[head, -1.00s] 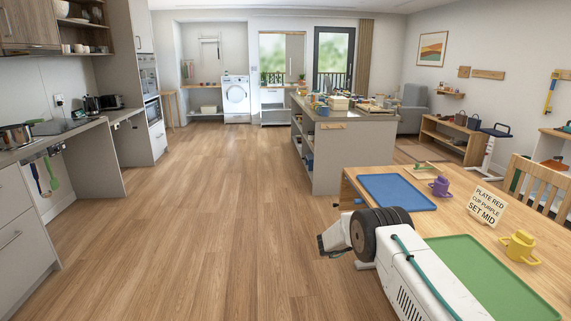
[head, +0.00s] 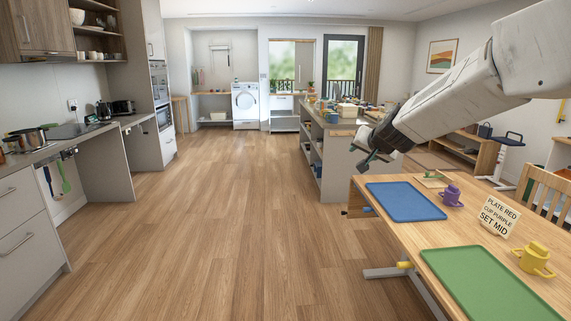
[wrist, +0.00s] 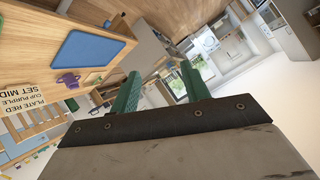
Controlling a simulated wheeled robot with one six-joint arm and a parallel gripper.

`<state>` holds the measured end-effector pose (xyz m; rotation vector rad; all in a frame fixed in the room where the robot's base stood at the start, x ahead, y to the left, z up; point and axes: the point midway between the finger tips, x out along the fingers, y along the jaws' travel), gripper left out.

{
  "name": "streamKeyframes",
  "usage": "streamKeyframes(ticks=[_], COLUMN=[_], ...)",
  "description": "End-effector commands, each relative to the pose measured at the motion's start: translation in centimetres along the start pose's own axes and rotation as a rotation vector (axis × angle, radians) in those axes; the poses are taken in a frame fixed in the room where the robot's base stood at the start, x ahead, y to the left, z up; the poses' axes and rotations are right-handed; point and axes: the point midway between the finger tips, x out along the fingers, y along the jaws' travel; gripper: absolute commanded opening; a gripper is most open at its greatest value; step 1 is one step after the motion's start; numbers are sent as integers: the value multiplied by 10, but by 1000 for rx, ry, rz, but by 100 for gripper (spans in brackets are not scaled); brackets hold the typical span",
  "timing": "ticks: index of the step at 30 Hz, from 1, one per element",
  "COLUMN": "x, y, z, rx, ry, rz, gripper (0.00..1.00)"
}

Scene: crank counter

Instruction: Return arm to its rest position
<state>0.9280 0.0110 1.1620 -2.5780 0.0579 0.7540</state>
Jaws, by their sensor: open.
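My gripper (head: 371,158) is in the air above the far left end of the wooden table, at the end of my white arm (head: 455,95) that comes in from the upper right. In the wrist view my gripper (wrist: 160,70) shows two green fingers set wide apart with nothing between them. It is open and empty, touching nothing that I can see. The wrist view is rolled, with the table at its upper left.
The wooden table (head: 467,234) bears a blue tray (head: 405,201), a green tray (head: 490,283), a purple cup (head: 452,195), a yellow cup (head: 534,259) and a sign (head: 495,215). A yellow knob (head: 404,265) sits by its left edge. The wooden floor (head: 230,240) at left is clear.

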Motion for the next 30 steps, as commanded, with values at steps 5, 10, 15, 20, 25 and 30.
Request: streamKeyframes(ticks=[5,10,15,20,25,30], x=[-102,-194,-282,-350,-391,-403], y=[0,23,63,106,137,147], z=[48,111,180,238,275,285], rx=[-108,-208,-293,-348,-374,-380], ry=[-198,-397,-590,-744,-842,-872], rz=[-31,-5,72,175,258,287], gripper=[46,46,46,46,46,46])
